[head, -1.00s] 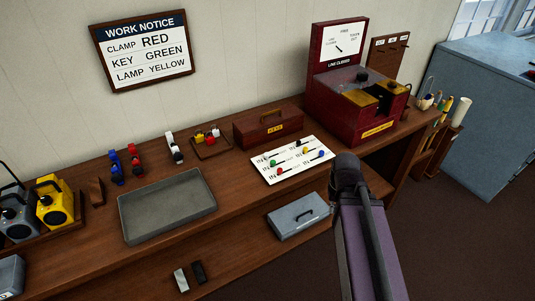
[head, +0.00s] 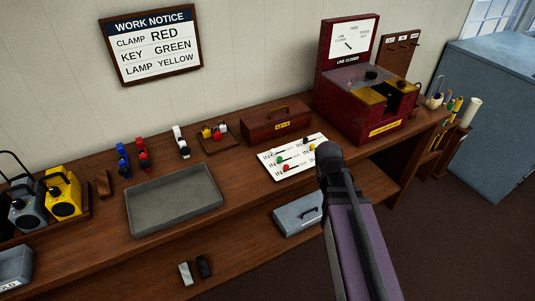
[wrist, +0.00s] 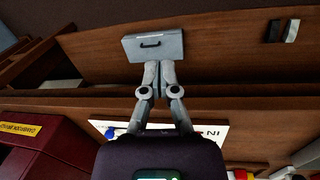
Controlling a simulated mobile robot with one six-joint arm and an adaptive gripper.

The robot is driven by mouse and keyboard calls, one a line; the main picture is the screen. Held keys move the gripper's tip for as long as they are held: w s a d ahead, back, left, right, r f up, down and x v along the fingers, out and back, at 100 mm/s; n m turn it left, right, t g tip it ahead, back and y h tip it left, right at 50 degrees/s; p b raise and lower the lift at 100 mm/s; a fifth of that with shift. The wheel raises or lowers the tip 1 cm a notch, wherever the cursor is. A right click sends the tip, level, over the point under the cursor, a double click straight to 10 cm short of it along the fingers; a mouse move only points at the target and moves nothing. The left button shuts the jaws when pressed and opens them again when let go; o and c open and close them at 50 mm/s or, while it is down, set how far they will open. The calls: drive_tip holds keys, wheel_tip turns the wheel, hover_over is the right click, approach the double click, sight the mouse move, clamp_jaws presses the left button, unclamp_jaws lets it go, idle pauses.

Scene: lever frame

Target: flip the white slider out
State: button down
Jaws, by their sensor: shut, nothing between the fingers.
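The white panel of sliders (head: 276,174) lies on the bench, partly behind my arm in the head view. Its near edge also shows in the wrist view (wrist: 215,132). A small pale knob that looks like the white slider (head: 272,152) is at the panel's far left; its exact setting is too small to read. Green (head: 281,160), red (head: 285,168), black (head: 306,141) and yellow (head: 312,147) knobs show too. A blue knob (wrist: 110,132) shows in the wrist view. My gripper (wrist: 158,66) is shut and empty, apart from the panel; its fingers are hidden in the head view.
A grey tray (head: 175,222) lies left of the panel. A dark red machine (head: 365,122) stands to the right. A grey case (head: 298,214) rests on the lower shelf. Bare bench lies between tray and panel.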

sight(272, 155)
drive_tip(key=w+a+n+t+h, duration=0.1)
drive_tip(key=w+a+n, duration=0.1)
drive_tip(key=a+n, duration=0.2)
drive_tip(key=w+a+r+n+t+h, duration=0.1)
drive_tip(key=w+a+n, duration=0.2)
drive_tip(key=a+n, duration=0.1)
drive_tip(key=w+a+r+n+h, duration=0.1)
drive_tip(key=w+a+n, duration=0.2)
drive_tip(key=a+n, duration=0.1)
drive_tip(key=shift+w+a+n+t, duration=0.1)
drive_tip(key=shift+a+n+t, duration=0.25)
drive_tip(key=shift+a, duration=0.35)
drive_tip(key=w+a+r+n+t, duration=0.1)
drive_tip(key=a+n+t, duration=0.1)
drive_tip(key=a+n, duration=0.3)
drive_tip(key=w+a+r+n+t+h, duration=0.1)
drive_tip(key=a+r+n, duration=0.1)
drive_tip(key=a+n, duration=0.3)
drive_tip(key=a, duration=0.4)
drive_tip(key=shift+w+a+t, duration=0.35)
drive_tip(key=shift+w, duration=0.05)
